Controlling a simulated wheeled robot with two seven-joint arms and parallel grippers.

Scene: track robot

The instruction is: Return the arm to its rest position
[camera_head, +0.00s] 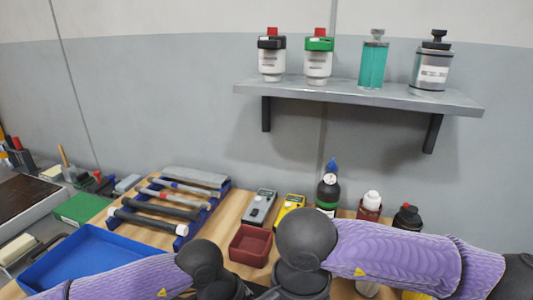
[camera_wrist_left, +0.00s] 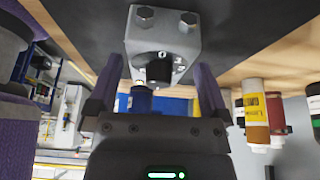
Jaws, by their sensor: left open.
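My left gripper (camera_wrist_left: 157,85) shows in the left wrist view with its two purple-and-dark fingers spread wide. A grey metal block with bolt heads (camera_wrist_left: 162,35) appears in front of and between the fingers; no contact with it can be seen. In the head view my left arm (camera_head: 125,278) comes in low from the left and my right arm (camera_head: 395,258) from the right. Both bend at dark joints low in the middle. The fingers of both grippers are hidden or out of frame there.
The bench holds a blue tray (camera_head: 45,272), a blue rack of tools (camera_head: 182,228), a small red bin (camera_head: 249,246), meters and bottles. A wall shelf (camera_head: 340,92) carries several containers. In the wrist view, a yellow-labelled bottle (camera_wrist_left: 255,108) appears upside down at the right.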

